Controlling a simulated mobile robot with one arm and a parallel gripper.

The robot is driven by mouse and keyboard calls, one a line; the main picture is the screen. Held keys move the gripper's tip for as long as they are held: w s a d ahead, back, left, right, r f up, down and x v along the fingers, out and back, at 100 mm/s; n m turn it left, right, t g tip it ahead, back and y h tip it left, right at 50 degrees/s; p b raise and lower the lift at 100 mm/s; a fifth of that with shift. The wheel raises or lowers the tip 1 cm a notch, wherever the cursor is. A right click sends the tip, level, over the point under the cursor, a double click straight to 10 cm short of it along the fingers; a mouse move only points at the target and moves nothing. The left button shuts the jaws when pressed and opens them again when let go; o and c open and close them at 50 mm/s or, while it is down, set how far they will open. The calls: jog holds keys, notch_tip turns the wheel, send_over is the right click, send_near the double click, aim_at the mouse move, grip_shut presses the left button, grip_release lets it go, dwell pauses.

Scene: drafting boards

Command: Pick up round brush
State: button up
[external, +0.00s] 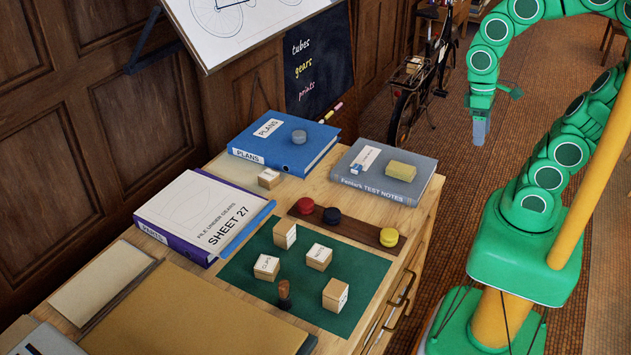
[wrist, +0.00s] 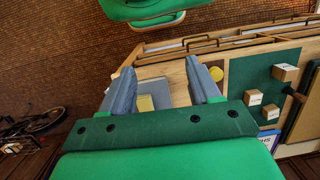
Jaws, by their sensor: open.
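A small upright dark brush with a brown round top (external: 284,293), which looks like the round brush, stands at the front edge of the green mat (external: 240,270). In the wrist view a dark, stick-like shape (wrist: 294,93) on the mat at the right appears to be the same brush. My gripper (external: 480,130) hangs in the air beyond the table's right side, well away from the brush. In the wrist view its two grey fingers are spread apart and empty (wrist: 160,66).
Several labelled wooden blocks, including one (external: 335,294) right of the brush, stand on the mat. A wooden strip with red, blue and yellow discs (external: 389,237) lies behind it. Books (external: 384,172) and a tan folder (external: 190,320) cover other areas. A tilted drawing board (external: 250,30) overhangs the back.

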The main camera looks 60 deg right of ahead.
jog(key=w+a+f+m+g+y, duration=0.2)
jog(key=w+a+f+m+y, duration=0.15)
jog(key=w+a, duration=0.9)
jog(key=w+a+f+m+g+y, duration=0.2)
jog(key=w+a+f+y, duration=0.2)
jog(key=w+a, duration=0.8)
jog(key=m+y, duration=0.4)
jog(key=m, duration=0.2)
send_near(286, 286)
jog(key=shift+s+a+f, duration=0.15)
jog(key=shift+s+f, duration=0.15)
jog(key=shift+f, duration=0.15)
jog(key=shift+w+a+f+m, duration=0.2)
jog(key=shift+a+f+m, duration=0.1)
jog(key=shift+f+m, duration=0.1)
jog(key=shift+a+f, duration=0.1)
jog(key=shift+a, duration=0.1)
jog(key=shift+f+x, duration=0.2)
jog(key=shift+x, duration=3.5)
jog(key=shift+s+d, duration=0.1)
jog(key=shift+d, duration=0.05)
